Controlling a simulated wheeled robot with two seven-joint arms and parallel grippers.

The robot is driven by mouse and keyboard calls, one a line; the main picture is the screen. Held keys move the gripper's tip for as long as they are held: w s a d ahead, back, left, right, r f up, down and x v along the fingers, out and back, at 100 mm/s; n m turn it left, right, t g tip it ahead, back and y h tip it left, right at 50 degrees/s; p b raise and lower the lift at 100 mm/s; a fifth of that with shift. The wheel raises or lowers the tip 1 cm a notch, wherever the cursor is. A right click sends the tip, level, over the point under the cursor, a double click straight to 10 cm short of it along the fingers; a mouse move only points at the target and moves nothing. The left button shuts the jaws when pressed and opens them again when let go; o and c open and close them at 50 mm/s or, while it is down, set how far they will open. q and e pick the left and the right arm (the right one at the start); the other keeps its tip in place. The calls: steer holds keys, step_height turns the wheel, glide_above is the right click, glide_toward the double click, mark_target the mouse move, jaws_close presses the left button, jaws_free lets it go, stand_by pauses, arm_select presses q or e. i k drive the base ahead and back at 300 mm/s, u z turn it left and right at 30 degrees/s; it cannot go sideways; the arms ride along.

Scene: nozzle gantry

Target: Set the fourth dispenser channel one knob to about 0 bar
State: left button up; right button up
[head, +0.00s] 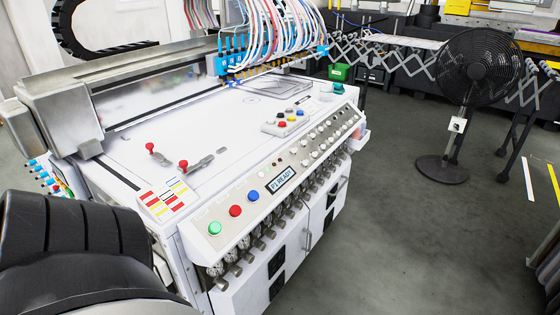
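The white machine has a sloped front control panel (243,199) with rows of small pale knobs (318,147) on its right half. The knobs are too small to read any label, pressure value or pointer position, so I cannot tell which one is channel one of the fourth dispenser. A row of round gauge-like fittings and metal cylinders (233,268) hangs below the panel's front edge; their readings are not legible. Neither of my grippers shows in the head view.
The panel carries green (214,228), red (235,211) and blue (252,195) buttons and a small display (283,180). Two red-knobbed clamps (183,164) and a button box (285,122) sit on the tabletop. A black fan (477,70) stands right. Grey floor (425,235) is open before the machine.

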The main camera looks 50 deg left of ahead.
mark_target(222, 285)
steer(key=i, duration=2.5)
steer(key=u, duration=3.7)
